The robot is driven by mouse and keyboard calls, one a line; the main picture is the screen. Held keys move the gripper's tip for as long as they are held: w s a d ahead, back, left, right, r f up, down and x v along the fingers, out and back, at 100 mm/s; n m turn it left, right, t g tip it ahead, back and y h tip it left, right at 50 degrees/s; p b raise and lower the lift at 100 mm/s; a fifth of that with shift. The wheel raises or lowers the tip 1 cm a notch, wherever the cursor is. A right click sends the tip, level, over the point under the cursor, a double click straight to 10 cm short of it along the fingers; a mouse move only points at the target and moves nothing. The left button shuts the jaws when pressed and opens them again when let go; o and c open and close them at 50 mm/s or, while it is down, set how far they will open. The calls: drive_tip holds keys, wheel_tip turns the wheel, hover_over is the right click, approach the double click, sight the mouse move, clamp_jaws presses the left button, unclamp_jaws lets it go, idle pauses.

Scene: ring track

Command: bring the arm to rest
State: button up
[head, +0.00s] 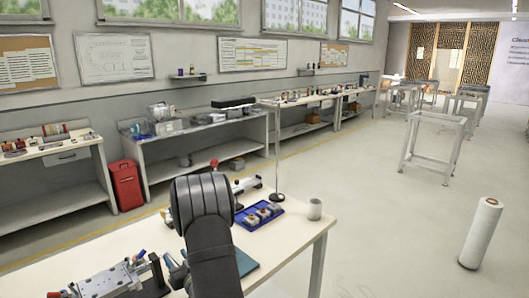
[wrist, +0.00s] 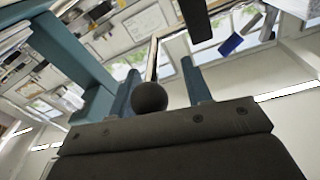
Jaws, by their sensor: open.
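My arm (head: 205,205) rises in the lower middle of the head view, in front of the workbench. My gripper (wrist: 158,66) shows in the wrist view as two blue-grey fingers standing apart. A dark round ball (wrist: 149,97) shows between the fingers in the picture; I cannot tell whether it lies between them or beyond them. In the head view the arm hides part of the bench, and I cannot make out the gripper clearly. The wrist view is tilted, with windows and wall boards beyond the fingers.
The workbench (head: 300,228) holds a blue tray (head: 259,216) with small parts, a pale cup (head: 315,209), a thin upright stand (head: 278,165) and a metal fixture (head: 112,280). A white roll (head: 481,232) stands on the floor at right. A red bin (head: 126,186) stands by the wall.

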drive_tip(key=shift+r+g+h, duration=0.4)
drive_tip(key=v, duration=1.7)
drive_tip(key=w+d+r+m+t+h, duration=0.1)
drive_tip(key=w+d+r+m+h, duration=0.1)
drive_tip(key=w+d+r+h, duration=0.2)
drive_tip(key=w+d+r+m+t+h, duration=0.1)
drive_tip(key=w+d+r+m+h, duration=0.2)
drive_tip(key=d, duration=0.8)
drive_tip(key=w+r+h, duration=0.2)
drive_tip(key=w, duration=0.1)
drive_tip(key=shift+d+t, duration=0.3)
